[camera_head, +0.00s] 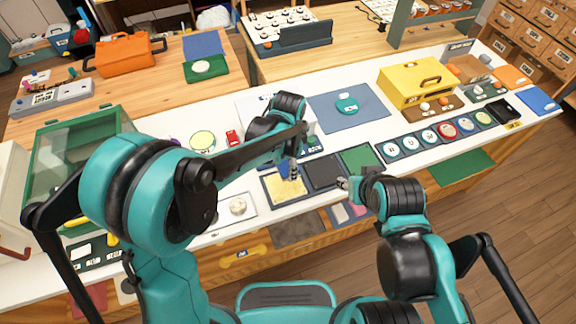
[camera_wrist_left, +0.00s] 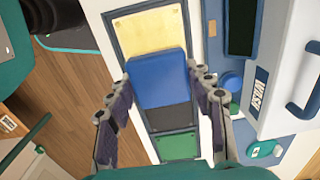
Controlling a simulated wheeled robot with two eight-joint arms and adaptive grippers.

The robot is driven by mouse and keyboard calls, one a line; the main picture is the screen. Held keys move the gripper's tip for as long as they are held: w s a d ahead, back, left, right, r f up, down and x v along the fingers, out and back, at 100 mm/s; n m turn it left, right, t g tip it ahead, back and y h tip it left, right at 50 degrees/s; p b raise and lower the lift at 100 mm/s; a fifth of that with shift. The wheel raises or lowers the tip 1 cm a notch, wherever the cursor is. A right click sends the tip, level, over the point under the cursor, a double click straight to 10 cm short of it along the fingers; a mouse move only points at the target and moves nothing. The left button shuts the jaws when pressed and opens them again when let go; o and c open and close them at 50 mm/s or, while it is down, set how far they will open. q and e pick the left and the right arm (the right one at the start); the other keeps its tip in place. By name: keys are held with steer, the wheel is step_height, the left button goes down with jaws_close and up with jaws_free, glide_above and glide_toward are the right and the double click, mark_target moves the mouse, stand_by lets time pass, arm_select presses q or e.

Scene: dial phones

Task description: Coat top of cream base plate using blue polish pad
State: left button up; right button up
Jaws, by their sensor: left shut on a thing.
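The cream base plate (camera_head: 283,189) lies at the left end of a dark tray, beside a dark grey plate (camera_head: 322,172) and a green plate (camera_head: 361,157). It also shows at the top of the left wrist view (camera_wrist_left: 148,33). My left gripper (camera_head: 291,172) is shut on the blue polish pad (camera_wrist_left: 158,79), with a finger along each side. In that view the pad overlaps the near edge of the cream plate and part of the dark grey plate. Whether it touches the cream surface cannot be told. My right gripper (camera_head: 344,184) is near the tray's front edge, apart from the pad.
A white counter carries the tray. A small white tray with a round part (camera_head: 238,206) lies left of it. A blue-grey mat (camera_head: 347,106) with a teal phone part lies behind. A yellow box (camera_head: 416,84) and a row of dials (camera_head: 428,136) are to the right.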

arm_select(q)
steer(key=shift+r+p, duration=1.1)
steer(key=shift+r, duration=0.45)
steer(key=shift+f, duration=0.1)
